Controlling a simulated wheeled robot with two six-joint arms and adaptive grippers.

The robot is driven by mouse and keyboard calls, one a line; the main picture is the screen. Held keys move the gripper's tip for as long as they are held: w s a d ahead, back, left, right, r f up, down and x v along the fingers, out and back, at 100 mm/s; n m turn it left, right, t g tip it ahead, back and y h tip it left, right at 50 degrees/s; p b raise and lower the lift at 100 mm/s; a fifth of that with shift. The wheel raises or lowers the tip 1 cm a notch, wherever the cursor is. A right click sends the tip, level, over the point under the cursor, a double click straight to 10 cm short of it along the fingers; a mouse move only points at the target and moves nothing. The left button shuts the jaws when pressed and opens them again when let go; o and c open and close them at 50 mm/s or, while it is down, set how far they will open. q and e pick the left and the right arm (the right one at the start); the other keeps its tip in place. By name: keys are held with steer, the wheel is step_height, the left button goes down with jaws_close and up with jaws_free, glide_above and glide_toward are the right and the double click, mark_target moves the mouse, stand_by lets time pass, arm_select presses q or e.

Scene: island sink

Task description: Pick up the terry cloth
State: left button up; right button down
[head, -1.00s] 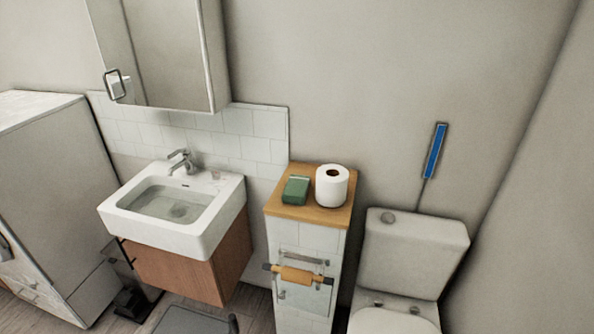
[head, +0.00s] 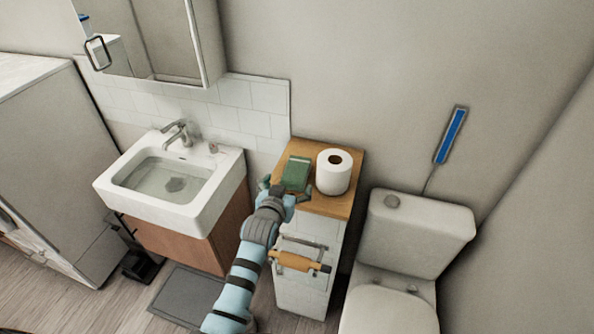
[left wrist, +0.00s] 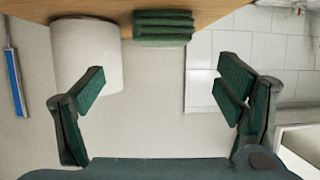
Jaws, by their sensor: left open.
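The terry cloth, a small green folded block (head: 297,172), lies on the wooden top of a narrow cabinet (head: 325,206), left of a white paper roll. In the left wrist view the cloth (left wrist: 163,28) shows at the top centre, on the wooden surface, with ridged folded layers. My left gripper (head: 285,190) is at the front edge of the cabinet top, just in front of the cloth. In the left wrist view its fingers (left wrist: 165,85) are wide apart with nothing between them, and the cloth lies beyond them. My right gripper is not in view.
The toilet paper roll (head: 334,172) stands close beside the cloth. A holder with an orange roll (head: 299,262) sticks out of the cabinet front. The sink (head: 170,180) is to the left, the toilet (head: 417,235) to the right. The mirror cabinet (head: 150,40) hangs above the sink.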

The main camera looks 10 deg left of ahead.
mark_target(292, 178)
arm_select(q)
steer(key=b+x, duration=0.1)
steer(key=x, duration=0.1)
steer(key=f+b+x, duration=0.1)
steer(key=x, duration=0.1)
steer(key=shift+a+b, duration=0.15)
steer(key=shift+b, duration=0.25)
steer(key=b+x, duration=0.4)
steer(key=b, duration=0.1)
steer(key=shift+s+a+f, duration=0.1)
steer(key=shift+f, duration=0.1)
steer(key=shift+r, duration=0.45)
steer(key=c, duration=1.2)
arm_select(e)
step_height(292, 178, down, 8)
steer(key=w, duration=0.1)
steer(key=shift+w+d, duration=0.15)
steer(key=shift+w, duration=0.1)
arm_select(q)
steer(key=shift+c, duration=0.2)
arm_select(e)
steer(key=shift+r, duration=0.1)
